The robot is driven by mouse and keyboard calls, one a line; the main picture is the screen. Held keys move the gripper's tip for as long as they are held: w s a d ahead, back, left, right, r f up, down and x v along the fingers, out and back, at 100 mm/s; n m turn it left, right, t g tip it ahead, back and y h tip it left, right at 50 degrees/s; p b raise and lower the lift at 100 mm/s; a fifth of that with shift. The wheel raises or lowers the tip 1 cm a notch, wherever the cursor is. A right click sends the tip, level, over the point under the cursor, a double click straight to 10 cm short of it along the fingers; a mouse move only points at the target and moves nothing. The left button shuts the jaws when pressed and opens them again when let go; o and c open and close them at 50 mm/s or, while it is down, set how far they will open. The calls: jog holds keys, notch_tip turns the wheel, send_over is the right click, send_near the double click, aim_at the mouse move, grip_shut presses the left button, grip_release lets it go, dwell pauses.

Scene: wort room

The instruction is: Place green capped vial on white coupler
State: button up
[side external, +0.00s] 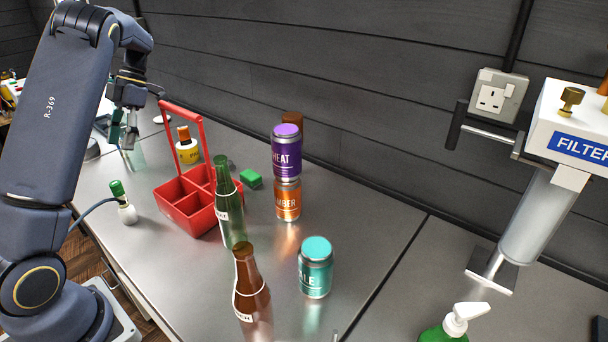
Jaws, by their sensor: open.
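A small white piece (127,214) stands on the steel counter at the left, with a blue-grey hose running up to it. A green-topped part (117,189) sits at its upper end and leans slightly left. I cannot tell whether these are the vial and the coupler or one single item. My gripper (123,139) is open, pointing down over the far left of the counter, farther back than the white piece and apart from it. A clear glass-like shape (135,157) shows just below my gripper; whether they touch is unclear.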

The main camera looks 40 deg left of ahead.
jog(key=d+r+m+t, duration=0.3)
jog(key=d+m, duration=0.5)
jog(key=m, duration=0.2)
jog(key=d+r+m+t, duration=0.3)
jog(key=d+m, duration=0.6)
jog(key=s+d+m+t, duration=0.2)
jog(key=d+m, duration=0.4)
jog(key=m, duration=0.3)
jog(key=s+d+m+t+y, duration=0.1)
jog(key=s+d+m+t, duration=0.2)
jog(key=d+m, duration=0.3)
jog(key=s+f+m, duration=0.1)
jog(key=m, duration=0.3)
jog(key=shift+d+t, duration=0.3)
jog(key=shift+d, duration=0.05)
